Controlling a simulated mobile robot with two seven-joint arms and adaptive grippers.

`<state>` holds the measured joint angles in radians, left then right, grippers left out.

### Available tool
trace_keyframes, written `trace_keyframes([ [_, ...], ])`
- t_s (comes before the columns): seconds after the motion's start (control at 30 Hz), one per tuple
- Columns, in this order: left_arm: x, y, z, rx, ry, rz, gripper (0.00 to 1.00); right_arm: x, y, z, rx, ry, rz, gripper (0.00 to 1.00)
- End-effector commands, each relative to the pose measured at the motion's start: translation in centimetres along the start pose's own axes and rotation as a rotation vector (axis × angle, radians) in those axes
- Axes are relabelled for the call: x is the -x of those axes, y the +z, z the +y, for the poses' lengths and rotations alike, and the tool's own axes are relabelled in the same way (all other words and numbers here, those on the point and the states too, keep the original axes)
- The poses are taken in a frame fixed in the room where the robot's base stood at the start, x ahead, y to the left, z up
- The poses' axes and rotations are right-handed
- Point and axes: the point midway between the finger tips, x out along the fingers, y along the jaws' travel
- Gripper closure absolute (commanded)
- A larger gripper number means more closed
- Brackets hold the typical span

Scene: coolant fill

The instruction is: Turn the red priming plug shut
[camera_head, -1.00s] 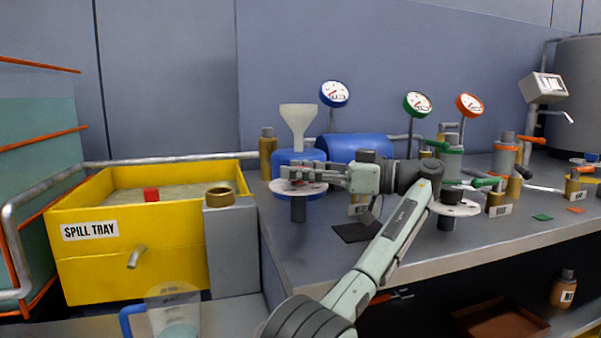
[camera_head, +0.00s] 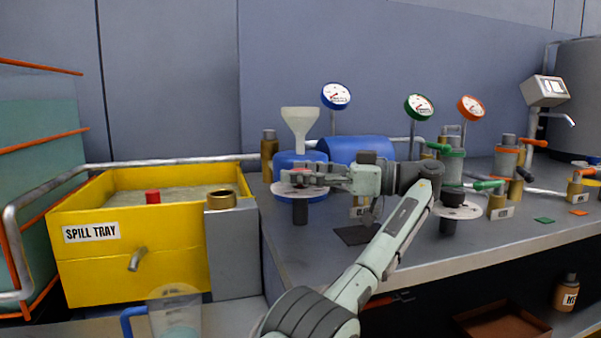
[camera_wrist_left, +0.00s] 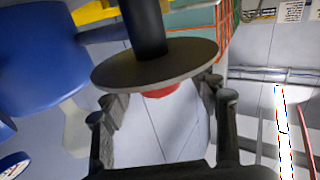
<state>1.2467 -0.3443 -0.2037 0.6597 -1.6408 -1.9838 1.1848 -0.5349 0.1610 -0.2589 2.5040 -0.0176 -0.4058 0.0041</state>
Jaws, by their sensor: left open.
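The red priming plug (camera_wrist_left: 160,91) shows in the left wrist view, which is upside down, against the flat round plate (camera_wrist_left: 155,66) on a black post (camera_wrist_left: 145,25). In the head view the plate (camera_head: 283,190) stands at the bench's front left corner, with my fingers over it hiding most of the plug. My left gripper (camera_head: 294,176) reaches in from the right above the plate. In the wrist view its open fingers (camera_wrist_left: 160,97) lie on either side of the plug, with gaps visible; I see no clear contact. My right gripper is not in view.
A white funnel (camera_head: 300,123) on a blue tank (camera_head: 290,160) stands right behind my fingers. A yellow spill tray (camera_head: 160,271) with a red cap (camera_head: 153,197) is at left. A second black knob (camera_head: 453,196) on a plate is at right, near several valves.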

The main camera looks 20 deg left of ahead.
Motion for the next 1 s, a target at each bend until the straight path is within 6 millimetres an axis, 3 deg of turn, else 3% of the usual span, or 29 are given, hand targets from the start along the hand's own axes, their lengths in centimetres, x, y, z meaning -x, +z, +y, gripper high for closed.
trace_keyframes([
  [0.17,0.0,-0.6,0.0,0.002,0.001,0.000,0.40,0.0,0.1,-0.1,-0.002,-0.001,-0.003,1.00],
  [0.63,0.0,-8.7,0.0,0.002,0.000,0.000,0.40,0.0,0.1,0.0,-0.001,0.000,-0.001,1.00],
  [0.8,-0.1,-9.9,0.0,0.000,-0.001,0.000,0.40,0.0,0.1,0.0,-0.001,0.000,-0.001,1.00],
  [1.0,-0.1,-10.0,0.0,-0.001,-0.001,0.000,0.40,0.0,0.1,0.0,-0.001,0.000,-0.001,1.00],
])
